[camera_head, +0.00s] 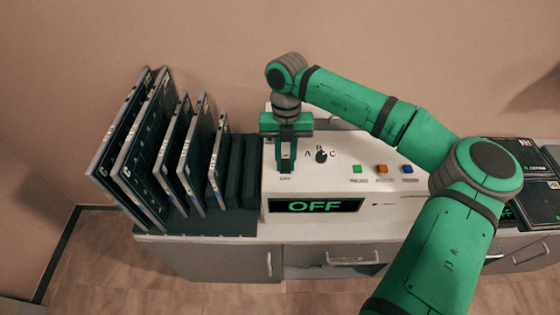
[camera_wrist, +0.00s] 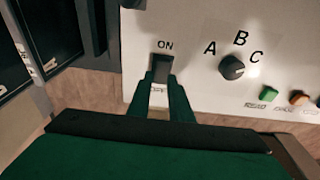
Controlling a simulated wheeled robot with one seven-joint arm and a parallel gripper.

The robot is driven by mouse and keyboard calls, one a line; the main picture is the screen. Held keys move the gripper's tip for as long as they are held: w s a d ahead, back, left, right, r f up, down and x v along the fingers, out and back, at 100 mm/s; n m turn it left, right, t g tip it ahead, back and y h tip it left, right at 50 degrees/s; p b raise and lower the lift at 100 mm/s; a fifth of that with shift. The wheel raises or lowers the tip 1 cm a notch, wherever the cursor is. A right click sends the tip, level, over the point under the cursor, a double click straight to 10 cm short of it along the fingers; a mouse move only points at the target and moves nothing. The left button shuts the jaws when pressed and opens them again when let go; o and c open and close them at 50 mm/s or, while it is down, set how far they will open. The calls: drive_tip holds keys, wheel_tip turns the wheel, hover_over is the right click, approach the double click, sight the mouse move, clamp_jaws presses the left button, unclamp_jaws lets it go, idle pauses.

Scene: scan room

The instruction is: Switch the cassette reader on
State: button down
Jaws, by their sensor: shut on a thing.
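The cassette reader (camera_head: 335,180) is a white machine on the cabinet top. Its dark display (camera_head: 315,205) reads OFF in green. My gripper (camera_head: 286,168) points down at the reader's left end, over the power switch. In the wrist view the black switch (camera_wrist: 163,66) lies just under the word ON, and my fingertips (camera_wrist: 162,80) are shut on it at its lower part. The label below the switch is partly hidden between the fingers. In the head view the gripper hides most of the switch.
Right of the switch are a black A-B-C knob (camera_wrist: 231,67) and green (camera_head: 357,169), orange (camera_head: 382,169) and blue (camera_head: 407,169) buttons. A rack (camera_head: 205,222) of upright dark cassettes stands close on the left. More dark cases (camera_head: 530,155) lie at the right.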

drive_tip(key=shift+w+d+g, duration=0.1)
drive_tip(key=shift+w+g, duration=0.1)
drive_tip(key=shift+g, duration=0.45)
drive_tip(key=shift+w+g, duration=0.2)
drive_tip(key=shift+g, duration=0.45)
drive_tip(key=shift+a, duration=0.2)
drive_tip(key=c, duration=1.7)
unclamp_jaws()
drive_tip(key=shift+d, duration=0.1)
drive_tip(key=shift+o, duration=0.6)
drive_tip(key=shift+d, duration=0.2)
drive_tip(key=shift+w+a+r, duration=0.1)
drive_tip(key=shift+a+r, duration=0.1)
drive_tip(key=shift+r, duration=0.15)
drive_tip(key=v, duration=1)
drive_tip(key=shift+d, duration=0.25)
